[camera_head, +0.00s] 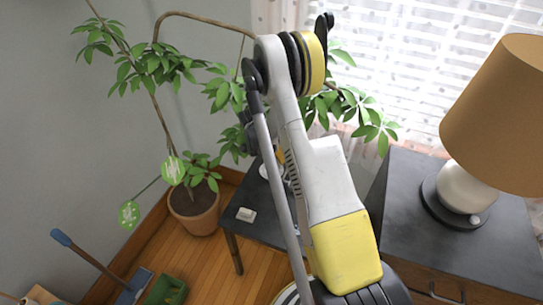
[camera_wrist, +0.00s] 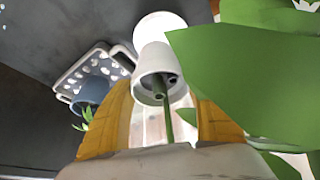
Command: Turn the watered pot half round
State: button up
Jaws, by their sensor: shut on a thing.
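In the wrist view, my gripper (camera_wrist: 158,96) has its two orange fingers on either side of a small white pot (camera_wrist: 149,88) and is shut on it. A green stem comes out of the pot's dark opening, and large green leaves (camera_wrist: 245,75) fill the right side. A white round thing (camera_wrist: 160,24) is just beyond the pot. A blue-grey pot (camera_wrist: 91,94) with small leaves is by a white perforated rack (camera_wrist: 82,70) to the left. No sign shows which pot is watered. In the head view my arm hides most of the gripper and pot.
A low dark table (camera_head: 240,226) carries a small pale block (camera_head: 246,214). A tall plant in a terracotta pot (camera_head: 195,215) stands behind it to the left. A lamp (camera_head: 465,190) stands on a dark cabinet (camera_head: 435,248) at right. A blue-handled brush (camera_head: 92,252) is at lower left.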

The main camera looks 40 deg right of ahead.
jog(key=s+d+r+p, duration=0.3)
jog(key=s+r, duration=0.3)
jog(key=s, duration=0.3)
jog(key=w+a+f+b, duration=0.1)
jog(key=w, duration=0.2)
jog(key=w+a+f+b, duration=0.1)
jog(key=w+b, duration=0.1)
jog(key=w, duration=0.1)
jog(key=w+a+f+b, duration=0.1)
jog(key=w+f, duration=0.1)
jog(key=w, duration=0.1)
jog(key=shift+w+b, duration=0.25)
jog(key=shift+b, duration=0.15)
jog(key=shift+w+a, duration=0.15)
jog(key=shift+w, duration=0.2)
jog(key=shift+f+b, duration=0.95)
jog(key=shift+f, duration=2)
jog(key=shift+f, duration=0.45)
jog(key=o, duration=1.5)
